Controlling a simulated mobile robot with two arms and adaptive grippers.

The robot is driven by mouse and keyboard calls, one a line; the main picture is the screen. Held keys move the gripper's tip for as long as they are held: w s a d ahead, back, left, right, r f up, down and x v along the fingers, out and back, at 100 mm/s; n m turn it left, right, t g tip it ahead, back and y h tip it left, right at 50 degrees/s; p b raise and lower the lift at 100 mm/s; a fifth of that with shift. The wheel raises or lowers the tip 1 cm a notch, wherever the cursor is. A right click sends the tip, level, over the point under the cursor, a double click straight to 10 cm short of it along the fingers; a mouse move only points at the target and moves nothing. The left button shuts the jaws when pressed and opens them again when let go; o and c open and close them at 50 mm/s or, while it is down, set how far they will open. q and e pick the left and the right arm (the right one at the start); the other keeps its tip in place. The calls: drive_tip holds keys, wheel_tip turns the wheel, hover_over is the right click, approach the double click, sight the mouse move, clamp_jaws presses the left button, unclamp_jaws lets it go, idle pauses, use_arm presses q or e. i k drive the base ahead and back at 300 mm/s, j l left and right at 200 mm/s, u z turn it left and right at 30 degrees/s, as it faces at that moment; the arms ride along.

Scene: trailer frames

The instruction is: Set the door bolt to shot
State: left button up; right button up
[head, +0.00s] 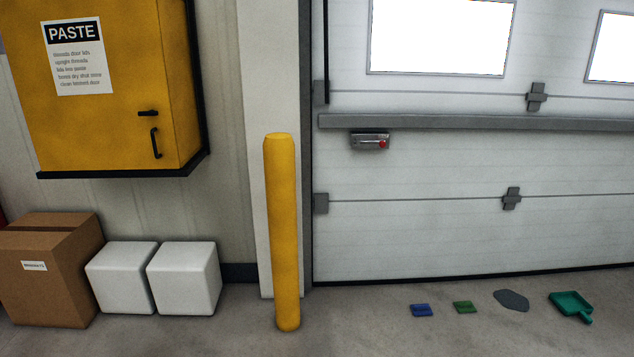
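The door bolt (369,141) is a small grey metal unit with a red knob (382,143) at its right end. It is mounted on the white sectional door (420,165), just below a grey horizontal rail and near the door's left edge. The bolt is too small in the head view to tell whether it is shot or drawn. Neither of my grippers shows in the head view.
A yellow bollard (282,230) stands left of the door. A yellow cabinet (110,120) hangs on the left wall, above a cardboard box (50,275) and two white cubes. Blue and green pads, a grey patch and a green dustpan (571,304) lie on the floor.

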sight(382, 144)
drive_tip(key=i+z, duration=0.15)
drive_tip(key=i, duration=0.3)
drive_tip(key=i+j+z, duration=0.2)
drive_tip(key=i, duration=0.25)
drive_tip(key=i+j+z, duration=0.15)
drive_tip(key=i, duration=0.25)
drive_tip(key=i+j+z, duration=0.15)
drive_tip(key=i, duration=0.3)
